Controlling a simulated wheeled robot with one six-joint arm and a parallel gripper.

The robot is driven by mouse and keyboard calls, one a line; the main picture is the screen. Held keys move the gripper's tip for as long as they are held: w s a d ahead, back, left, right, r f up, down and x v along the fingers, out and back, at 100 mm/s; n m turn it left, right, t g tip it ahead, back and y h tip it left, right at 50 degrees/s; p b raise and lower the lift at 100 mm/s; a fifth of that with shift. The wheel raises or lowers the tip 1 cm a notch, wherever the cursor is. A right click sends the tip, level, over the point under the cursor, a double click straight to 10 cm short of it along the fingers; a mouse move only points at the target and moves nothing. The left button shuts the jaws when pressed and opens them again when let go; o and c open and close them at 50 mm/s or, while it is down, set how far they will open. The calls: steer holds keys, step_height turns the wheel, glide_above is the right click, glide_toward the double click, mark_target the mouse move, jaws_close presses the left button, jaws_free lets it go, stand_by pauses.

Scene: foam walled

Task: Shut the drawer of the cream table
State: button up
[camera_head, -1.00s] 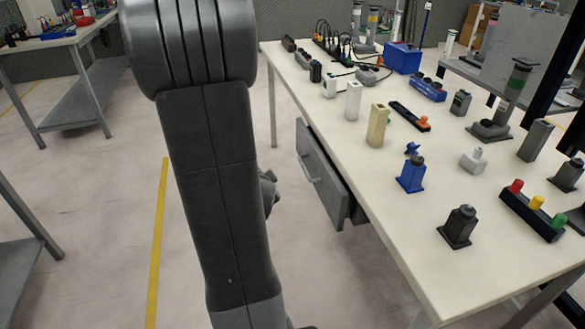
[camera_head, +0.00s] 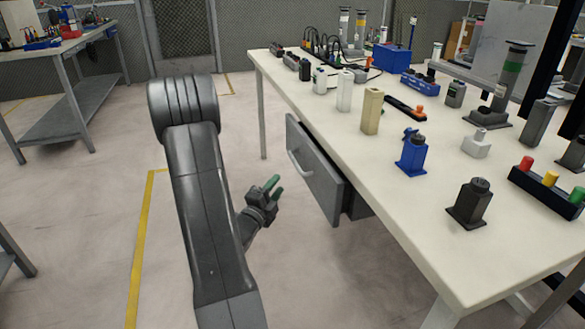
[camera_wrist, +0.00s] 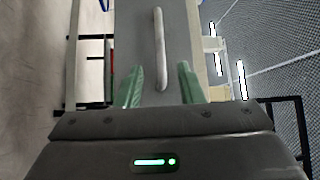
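The cream table (camera_head: 424,240) fills the right side of the head view. Its grey drawer (camera_head: 318,185) sticks out from the table's left side, open, with a pale bar handle (camera_head: 294,164) on its front. My gripper (camera_head: 275,188), with green fingertips, is left of the drawer front and apart from it. In the wrist view the drawer front (camera_wrist: 180,50) and its handle (camera_wrist: 160,50) lie ahead, between and beyond the fingertips (camera_wrist: 158,85). The fingers are spread with nothing between them. The inside of the drawer is hidden.
Another workbench (camera_head: 75,40) is at the back left. The floor (camera_head: 100,225) left of the table is clear.

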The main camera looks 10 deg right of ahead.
steer(key=x, duration=1.1)
steer(key=shift+d, duration=0.1)
jaws_close()
